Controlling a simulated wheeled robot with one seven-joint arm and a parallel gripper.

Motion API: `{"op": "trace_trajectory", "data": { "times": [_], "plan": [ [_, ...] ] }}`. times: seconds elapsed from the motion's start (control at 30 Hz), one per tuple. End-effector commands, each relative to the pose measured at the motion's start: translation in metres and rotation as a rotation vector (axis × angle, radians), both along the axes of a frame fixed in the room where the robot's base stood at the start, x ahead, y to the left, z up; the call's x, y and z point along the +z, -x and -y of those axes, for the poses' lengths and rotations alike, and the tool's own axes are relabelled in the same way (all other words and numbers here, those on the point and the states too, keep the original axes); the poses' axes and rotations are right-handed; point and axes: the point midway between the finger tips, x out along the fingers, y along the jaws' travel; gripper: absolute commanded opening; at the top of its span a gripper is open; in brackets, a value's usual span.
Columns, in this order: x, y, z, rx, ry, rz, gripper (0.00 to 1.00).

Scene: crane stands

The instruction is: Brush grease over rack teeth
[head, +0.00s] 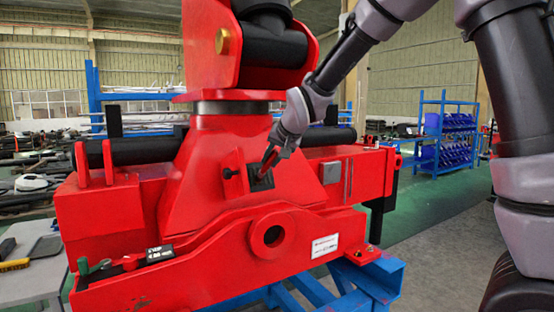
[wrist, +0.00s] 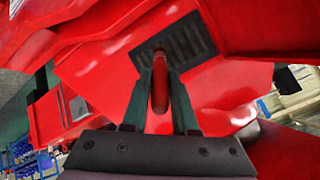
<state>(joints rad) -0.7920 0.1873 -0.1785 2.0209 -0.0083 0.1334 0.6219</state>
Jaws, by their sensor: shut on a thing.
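My gripper (head: 273,155) is at the front face of the red crane housing (head: 205,170). In the wrist view my gripper (wrist: 160,85) has its two dark fingers shut on a red brush handle (wrist: 160,92), which points away from me. The rack teeth (wrist: 188,48) show as a dark ribbed patch in a window of the red plate, just past the fingertips. In the head view the rack teeth (head: 262,184) are a small dark square right below the gripper. The brush's far end is over or close to the teeth; I cannot tell whether it touches.
A grey table (head: 40,280) stands at left, a blue stand (head: 370,278) below. The floor at right is clear.

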Motion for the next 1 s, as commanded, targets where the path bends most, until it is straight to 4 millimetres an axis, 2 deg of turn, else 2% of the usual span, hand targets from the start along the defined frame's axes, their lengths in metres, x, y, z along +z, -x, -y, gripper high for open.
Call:
{"op": "trace_trajectory", "data": {
  "times": [0.1, 0.33, 0.63, 1.0],
  "plan": [
    [0.0, 0.006, -0.011, 0.005, 0.0, 0.0, 0.0],
    [0.0, 0.01, -0.016, 0.002, -0.001, 0.001, 0.0],
    [0.0, 0.025, -0.036, 0.005, 0.0, 0.0, 0.0],
    [0.0, 0.034, -0.049, 0.002, 0.001, 0.0, 0.0]
  ]
}}
